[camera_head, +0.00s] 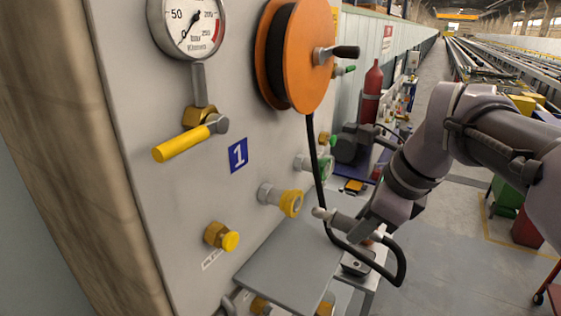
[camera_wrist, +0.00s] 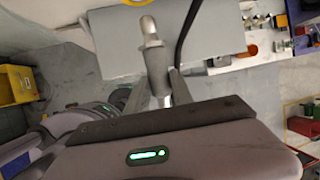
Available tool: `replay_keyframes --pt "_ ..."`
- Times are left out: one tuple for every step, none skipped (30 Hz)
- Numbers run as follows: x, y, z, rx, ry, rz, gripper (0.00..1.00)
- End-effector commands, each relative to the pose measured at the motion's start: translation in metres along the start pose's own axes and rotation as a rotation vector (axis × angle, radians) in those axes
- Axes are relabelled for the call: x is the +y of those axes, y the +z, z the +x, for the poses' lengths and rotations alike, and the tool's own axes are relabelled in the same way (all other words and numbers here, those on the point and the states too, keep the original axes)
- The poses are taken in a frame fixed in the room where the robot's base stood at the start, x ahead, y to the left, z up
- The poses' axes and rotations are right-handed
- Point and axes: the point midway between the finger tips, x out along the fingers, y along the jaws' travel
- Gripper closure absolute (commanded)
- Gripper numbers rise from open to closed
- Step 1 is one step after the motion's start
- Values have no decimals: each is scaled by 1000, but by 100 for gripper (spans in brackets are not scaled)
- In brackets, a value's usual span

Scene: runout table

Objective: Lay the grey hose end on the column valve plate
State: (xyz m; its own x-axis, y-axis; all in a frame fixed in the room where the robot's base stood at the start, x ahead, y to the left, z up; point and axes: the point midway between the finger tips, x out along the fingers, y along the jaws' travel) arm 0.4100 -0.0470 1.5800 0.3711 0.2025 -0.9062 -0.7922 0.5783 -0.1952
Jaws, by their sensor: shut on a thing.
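The grey hose end (camera_head: 328,214) is a small rounded fitting held in my gripper (camera_head: 356,226). In the wrist view the hose end (camera_wrist: 152,50) sticks out forward from between the fingers of my gripper (camera_wrist: 160,90), which are shut on it. The grey valve plate (camera_head: 285,268) juts out from the panel, low in the head view. In the wrist view the hose end shows in front of the plate (camera_wrist: 115,40). I cannot tell the exact gap between them. The black hose (camera_head: 316,165) hangs from an orange reel and loops below my gripper.
The pale panel (camera_head: 150,90) carries a gauge (camera_head: 188,25), a yellow-handled valve (camera_head: 185,142), the orange reel (camera_head: 310,60), a yellow coupling (camera_head: 288,202) and a brass fitting with a yellow cap (camera_head: 222,237). A red cylinder (camera_head: 372,90) stands behind. Open floor lies to the right.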

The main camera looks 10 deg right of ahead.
Motion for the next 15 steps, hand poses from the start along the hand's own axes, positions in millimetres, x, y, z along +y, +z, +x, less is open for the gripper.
replay_keyframes --pt "-1 -1 2 0 0 0 100" --pt "-2 -2 4 0 0 0 100" --pt "-4 -3 7 0 0 0 100" --pt "-5 -4 9 0 1 0 100" --pt "-6 -5 10 1 0 0 100" --pt "-8 -7 13 0 0 0 100" --pt "-10 -8 15 0 -1 0 100" --pt "-11 -9 17 0 -1 0 100" --pt "-13 -10 19 0 -1 0 100" --pt "-15 -12 21 0 0 1 100" --pt "-16 -12 23 0 0 1 100" --pt "-18 -14 25 0 0 1 100" --pt "-19 -15 27 0 0 1 100" --pt "-20 -16 29 0 0 1 100" --pt "-22 -17 32 0 1 1 100"
